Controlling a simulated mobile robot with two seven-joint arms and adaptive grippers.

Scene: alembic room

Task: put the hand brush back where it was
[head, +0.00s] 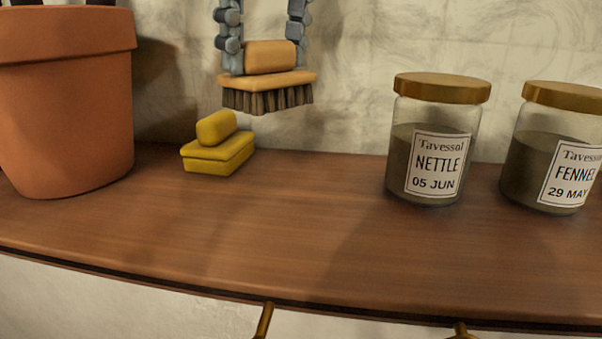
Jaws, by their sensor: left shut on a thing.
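The hand brush (268,79) has a light wooden body with a raised grip block and dark bristles pointing down. My left gripper (265,55) comes in from the top of the head view, with one grey finger on each side of the grip block, and is shut on it. The brush hangs roughly level above the back of the wooden shelf, its bristles apart from the surface. A yellow block with a raised grip (218,152) sits on the shelf, lower and to the left of the brush. My right gripper is not in view.
A terracotta pot (68,110) stands at the left of the shelf (290,240). Two glass jars with gold lids stand at the right, labelled nettle (436,165) and fennel (570,172). Shelf room is free between the yellow block and the nettle jar, and along the front.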

